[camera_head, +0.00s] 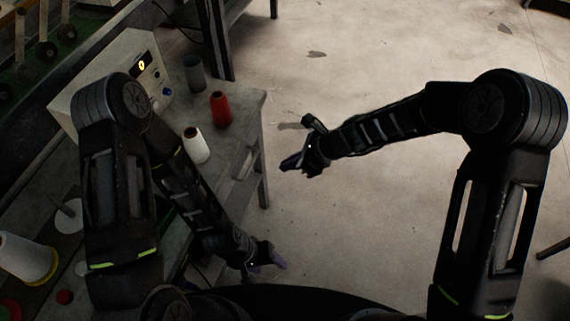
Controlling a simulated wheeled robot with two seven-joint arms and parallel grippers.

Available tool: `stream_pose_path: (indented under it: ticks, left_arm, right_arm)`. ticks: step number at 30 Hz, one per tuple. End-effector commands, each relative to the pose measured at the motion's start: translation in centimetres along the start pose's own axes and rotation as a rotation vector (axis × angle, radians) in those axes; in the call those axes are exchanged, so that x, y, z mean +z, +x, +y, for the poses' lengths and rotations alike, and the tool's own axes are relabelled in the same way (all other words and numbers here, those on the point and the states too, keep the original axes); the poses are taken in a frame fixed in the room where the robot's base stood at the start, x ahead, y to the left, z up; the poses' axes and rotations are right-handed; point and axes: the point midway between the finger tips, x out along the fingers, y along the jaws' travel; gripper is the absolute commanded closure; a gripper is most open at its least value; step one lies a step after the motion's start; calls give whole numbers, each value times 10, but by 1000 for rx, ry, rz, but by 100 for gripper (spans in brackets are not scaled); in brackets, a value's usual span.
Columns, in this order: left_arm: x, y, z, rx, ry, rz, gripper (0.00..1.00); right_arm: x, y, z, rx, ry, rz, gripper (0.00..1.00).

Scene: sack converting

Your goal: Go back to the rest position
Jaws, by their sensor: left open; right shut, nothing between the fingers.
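My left arm comes in from the left and bends down in front of the workbench (238,118). My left gripper (279,264) is low in the picture, past the bench's near right corner and over the floor. It is open and holds nothing. My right arm comes in from the right and reaches left. My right gripper (290,160) is over the open floor, to the right of the bench edge and apart from it. It is shut and empty.
On the bench stand a red spool (220,110), a white spool (196,146), a grey spool (194,73) and a control box (122,62) with a lit display. The concrete floor (370,200) between my arms is clear.

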Motion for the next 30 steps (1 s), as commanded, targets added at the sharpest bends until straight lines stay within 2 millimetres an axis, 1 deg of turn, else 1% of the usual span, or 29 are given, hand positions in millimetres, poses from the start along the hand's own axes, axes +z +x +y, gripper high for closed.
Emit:
stream_pose_path:
  ticks: [12,14,17,19,20,23,24,26,27,29,30]
  left_arm:
    - [0,0,0,0,0,0,38]
    - [0,0,0,0,0,0,38]
    - [0,0,0,0,0,0,38]
    - [0,0,0,0,0,0,38]
    - [0,0,0,0,0,0,38]
    - [0,0,0,0,0,0,38]
    - [0,0,0,0,0,0,38]
    - [0,0,0,0,0,0,38]
    - [0,0,0,0,0,0,38]
    - [0,0,0,0,0,0,38]
    - [0,0,0,0,0,0,38]
  right_arm:
    - [0,0,0,0,-5,0,100]
    - [0,0,-1,-3,-27,2,100]
    - [-7,0,-8,-31,-132,30,100]
    - [-23,2,-9,-51,-295,90,100]
    - [-34,4,-5,-50,-390,126,100]
    - [-88,13,17,-7,-780,268,100]
    - [-113,16,31,30,-951,316,100]
    - [-149,20,57,96,-1208,362,100]
    - [-168,22,78,142,-1365,367,100]
    - [-190,24,111,196,-1553,345,100]
    - [-199,25,132,221,-1635,317,100]
